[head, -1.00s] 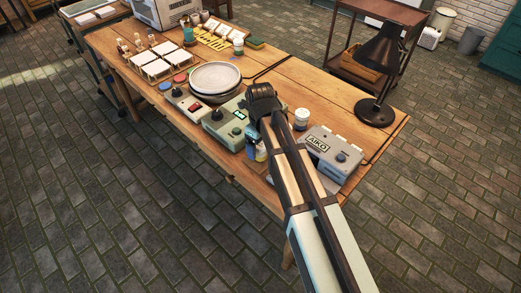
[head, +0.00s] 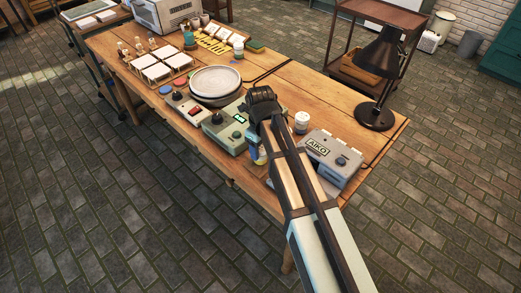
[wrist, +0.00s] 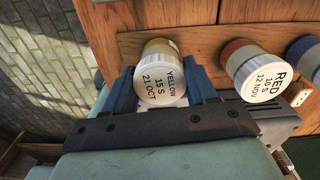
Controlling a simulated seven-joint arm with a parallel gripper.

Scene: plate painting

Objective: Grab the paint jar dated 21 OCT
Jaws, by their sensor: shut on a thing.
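The paint jar (wrist: 158,86) has a white lid reading "YELLOW 15 S 21 OCT" and a yellow body. In the wrist view its lid faces the camera. My gripper (wrist: 160,92) is shut on this jar, with one blue finger on each side of it. In the head view my arm reaches over the near side of the table, and the held jar (head: 260,156) shows only partly beside it. Whether the jar still touches a surface below is not clear.
A jar (wrist: 260,76) lettered "RED 10 S 12 NOV" stands just right of the held jar, with a blue jar (wrist: 305,58) beyond. A grey AIKO box (head: 330,155), a white-lidded jar (head: 302,121) and a black lamp (head: 376,112) stand right of my arm.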

